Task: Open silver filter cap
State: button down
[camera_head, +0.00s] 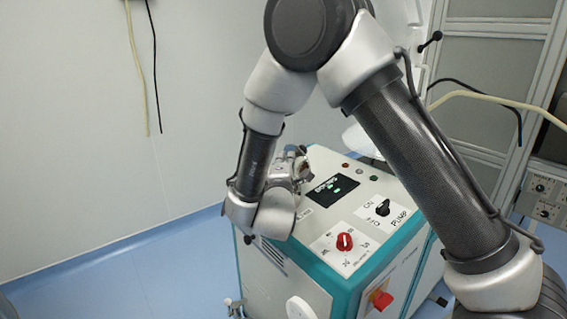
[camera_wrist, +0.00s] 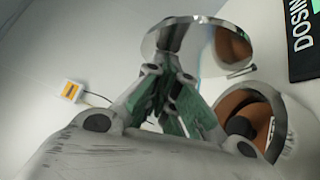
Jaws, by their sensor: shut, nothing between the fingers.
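The silver filter cap (camera_wrist: 205,50) is a round, mirror-bright disc at the top of the wrist view. It appears tilted up, away from the silver filter housing (camera_wrist: 281,128), and reflects an orange-brown patch. The housing's round opening shows an orange-brown inside with a dark centre. My gripper (camera_wrist: 170,78) is shut and empty, its fingertips close in front of the cap's lower left part; I cannot tell whether they touch it. In the head view the filter (camera_head: 304,165) is a small silver and brown shape, partly hidden behind my arm.
The white and teal machine (camera_head: 290,272) stands on the blue floor, with a dark display (camera_head: 333,190), a red knob (camera_head: 344,241) and a black pump knob (camera_head: 382,208) on top. A pale wall is at left. A yellow-and-white box (camera_wrist: 72,91) shows in the wrist view.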

aim_at(295, 150)
jog(key=shift+w+d+r+m+g, duration=0.35)
jog(key=shift+w+d+m+g, duration=0.15)
jog(key=shift+d, duration=0.2)
jog(key=shift+w+d+r+m+g, duration=0.4)
jog(key=shift+d+m, duration=0.1)
jog(key=shift+d, duration=0.15)
